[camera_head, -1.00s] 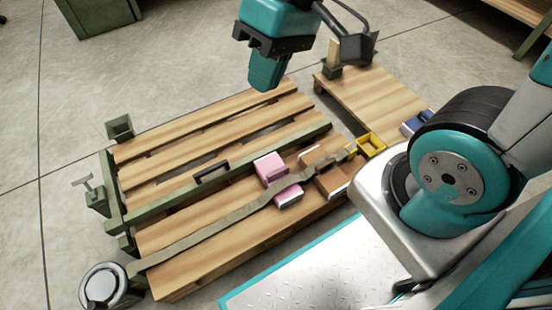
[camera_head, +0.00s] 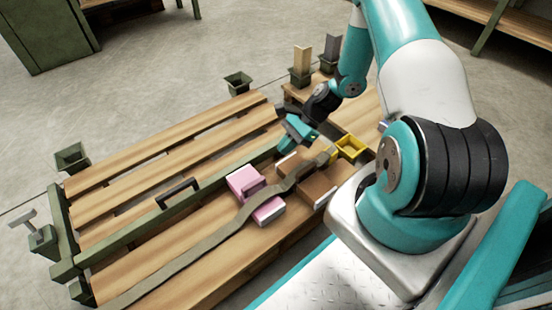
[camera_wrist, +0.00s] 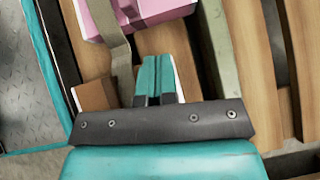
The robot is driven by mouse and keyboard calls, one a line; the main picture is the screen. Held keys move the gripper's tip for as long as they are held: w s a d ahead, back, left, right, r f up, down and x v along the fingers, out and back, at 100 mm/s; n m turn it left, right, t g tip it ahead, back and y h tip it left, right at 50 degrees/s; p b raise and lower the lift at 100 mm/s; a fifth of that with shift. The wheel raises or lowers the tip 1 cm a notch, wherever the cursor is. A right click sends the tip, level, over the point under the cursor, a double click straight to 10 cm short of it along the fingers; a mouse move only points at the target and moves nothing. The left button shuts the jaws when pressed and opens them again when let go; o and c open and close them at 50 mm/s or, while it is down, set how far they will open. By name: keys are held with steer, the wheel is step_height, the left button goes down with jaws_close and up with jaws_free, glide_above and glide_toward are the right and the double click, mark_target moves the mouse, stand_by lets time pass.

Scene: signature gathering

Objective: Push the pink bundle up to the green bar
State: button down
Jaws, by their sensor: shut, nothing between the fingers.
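The pink bundle (camera_head: 240,181) lies on the wooden pallet, with the olive strap (camera_head: 228,226) crossing it and a pink part showing on each side. It also shows at the top of the wrist view (camera_wrist: 165,10), cut off by the edge. The green bar (camera_head: 140,228) runs lengthwise over the slats, just behind the bundle; it also shows in the wrist view (camera_wrist: 219,50). The gap between bundle and bar looks small; I cannot tell whether they touch. My gripper (camera_wrist: 158,62) is shut and empty, low over the pallet to the right of the bundle, beside the brown bundle.
A brown bundle (camera_head: 316,188) lies under the strap, right of the pink one. A yellow open box (camera_head: 351,148) stands beyond it. A black handle (camera_head: 177,190) sits on the bar. Green post sockets (camera_head: 238,82) stand along the pallet's edge.

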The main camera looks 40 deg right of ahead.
mark_target(246, 182)
steer(key=b+x, duration=0.5)
steer(key=x, duration=0.4)
steer(key=shift+d, duration=0.1)
